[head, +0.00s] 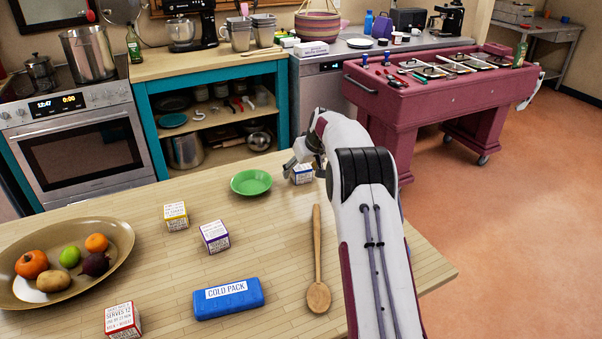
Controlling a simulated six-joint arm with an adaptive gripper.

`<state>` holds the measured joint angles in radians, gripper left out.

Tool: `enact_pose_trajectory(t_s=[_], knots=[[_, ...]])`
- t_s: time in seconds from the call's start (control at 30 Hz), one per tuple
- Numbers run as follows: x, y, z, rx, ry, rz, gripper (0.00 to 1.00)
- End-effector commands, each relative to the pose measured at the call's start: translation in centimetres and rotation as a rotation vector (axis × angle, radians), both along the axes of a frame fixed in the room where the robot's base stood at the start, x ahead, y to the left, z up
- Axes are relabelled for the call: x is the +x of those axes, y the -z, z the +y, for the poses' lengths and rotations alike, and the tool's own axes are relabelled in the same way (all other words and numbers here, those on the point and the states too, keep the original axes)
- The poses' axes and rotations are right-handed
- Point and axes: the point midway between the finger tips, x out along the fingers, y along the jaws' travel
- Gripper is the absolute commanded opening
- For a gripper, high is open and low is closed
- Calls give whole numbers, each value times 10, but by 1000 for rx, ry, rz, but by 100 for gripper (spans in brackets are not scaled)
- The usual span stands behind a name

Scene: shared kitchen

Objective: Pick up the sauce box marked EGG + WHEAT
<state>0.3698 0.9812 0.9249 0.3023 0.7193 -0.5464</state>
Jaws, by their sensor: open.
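Several small white-labelled sauce boxes stand on the wooden table. A yellow-edged box (176,216) and a purple-edged box (215,236) are near the middle. A red-edged box (123,320) is at the front left; its top reads "SERVES 12". A blue-edged box (302,175) stands at the table's far side, right of the green bowl. The allergen lines are too small to read surely, so I cannot tell which box says EGG + WHEAT. My gripper (297,164) is open just above and beside the blue-edged box, partly hidden by my arm. I cannot tell whether they touch.
A green bowl (251,182) stands just left of my gripper. A wooden spoon (318,270) and a blue cold pack (228,299) lie nearer. An oval fruit platter (113,275) fills the left. Bare tabletop lies between them.

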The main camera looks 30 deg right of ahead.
Motion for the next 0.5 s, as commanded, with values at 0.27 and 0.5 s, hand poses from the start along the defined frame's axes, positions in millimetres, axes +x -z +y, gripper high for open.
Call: enact_pose_trajectory(t_s=[0.27, 0.5], knots=[[4, 5, 0, 0, 0, -1, 63], [3, 5, 0, 0, 0, -1, 63]])
